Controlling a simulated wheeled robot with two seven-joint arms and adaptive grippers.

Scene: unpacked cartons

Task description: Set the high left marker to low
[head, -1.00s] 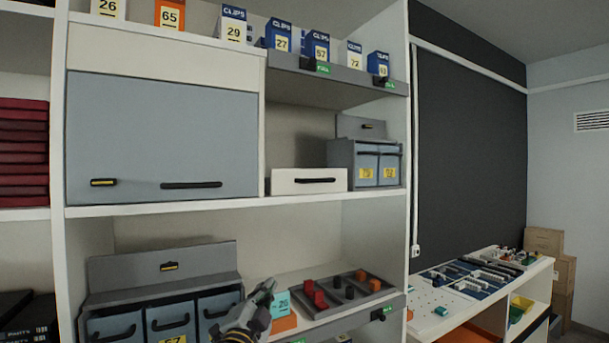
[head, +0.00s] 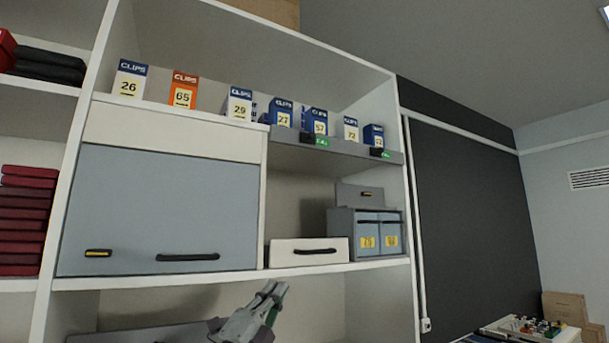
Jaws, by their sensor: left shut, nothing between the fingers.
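Two markers sit on the front edge of the high grey shelf (head: 345,150). The high left marker (head: 308,138) is a small black block with a green label beside it; its lettering is too small to read surely. The high right marker (head: 376,152) looks alike, also with green beside it. My left gripper (head: 274,291) is shut and empty, pointing up and right. It shows below the middle white board, well under the high left marker and apart from it. My right gripper is out of view.
Several clip boxes (head: 240,104) stand above the high shelf. A closed blue-grey flap door (head: 158,214) is at left. A white drawer (head: 308,252) and a small grey bin unit (head: 367,232) stand under the high shelf. Open space lies in front of the rack.

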